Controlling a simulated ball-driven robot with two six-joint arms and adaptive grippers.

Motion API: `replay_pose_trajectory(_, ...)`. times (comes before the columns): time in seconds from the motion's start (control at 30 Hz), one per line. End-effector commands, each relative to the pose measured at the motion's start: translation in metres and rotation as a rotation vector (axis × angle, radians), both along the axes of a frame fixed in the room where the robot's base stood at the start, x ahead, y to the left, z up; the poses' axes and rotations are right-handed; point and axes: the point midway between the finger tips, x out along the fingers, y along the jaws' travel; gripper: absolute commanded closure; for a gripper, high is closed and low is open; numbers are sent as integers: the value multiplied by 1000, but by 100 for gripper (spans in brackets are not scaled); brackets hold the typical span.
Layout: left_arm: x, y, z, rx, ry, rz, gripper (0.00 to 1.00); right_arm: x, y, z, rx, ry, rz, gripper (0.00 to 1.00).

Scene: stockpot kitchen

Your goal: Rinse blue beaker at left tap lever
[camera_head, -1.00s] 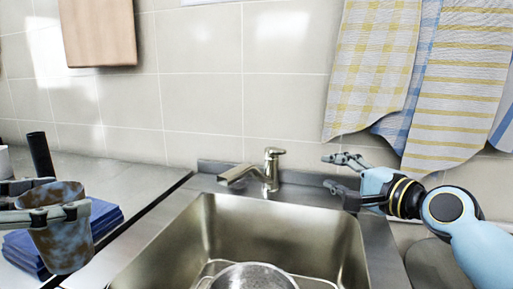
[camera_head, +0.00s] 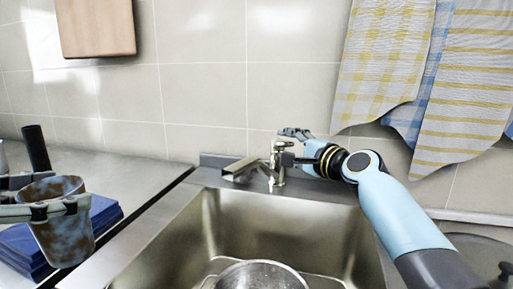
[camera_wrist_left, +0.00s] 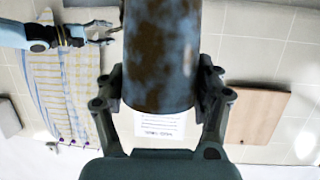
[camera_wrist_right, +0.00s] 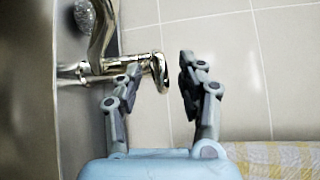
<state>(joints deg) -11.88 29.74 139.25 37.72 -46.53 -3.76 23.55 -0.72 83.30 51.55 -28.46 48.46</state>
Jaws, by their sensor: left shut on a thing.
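The blue beaker (camera_head: 64,232), mottled with brown stains, is held upright at the left of the head view, above the left counter. My left gripper (camera_head: 42,210) is shut around its sides; the beaker also fills the middle of the left wrist view (camera_wrist_left: 160,50). The metal tap (camera_head: 255,168) stands behind the sink. My right gripper (camera_head: 287,145) is at its top, by the lever. In the right wrist view the tap lever (camera_wrist_right: 160,72) shows between the open fingers (camera_wrist_right: 160,66); whether they touch it I cannot tell.
The steel sink (camera_head: 215,225) holds a metal pot (camera_head: 258,275). Folded blue cloths (camera_head: 105,215) and a dark cylinder (camera_head: 36,148) are on the left counter. Checked towels (camera_head: 385,60) hang at the right, a wooden board (camera_head: 95,28) at upper left.

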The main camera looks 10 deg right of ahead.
Motion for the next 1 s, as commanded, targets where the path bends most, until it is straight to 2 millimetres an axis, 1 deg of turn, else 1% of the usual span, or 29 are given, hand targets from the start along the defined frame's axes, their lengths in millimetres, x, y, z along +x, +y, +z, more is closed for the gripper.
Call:
replay_pose_trajectory(0.1, 0, 0, -1, 0, 0, 0, 62, 3, 2, 0, 0, 0, 0, 60)
replay_pose_trajectory(0.3, 0, 0, 0, 0, 0, 0, 62, 3, 1, 0, -1, 0, 0, 60)
replay_pose_trajectory(0.6, 0, 0, 0, 0, 0, 0, 62, 3, 1, 0, 0, 0, 0, 100)
replay_pose_trajectory(1.0, 0, 0, -1, 0, 0, 0, 62, 2, 2, -2, 1, 6, 2, 100)
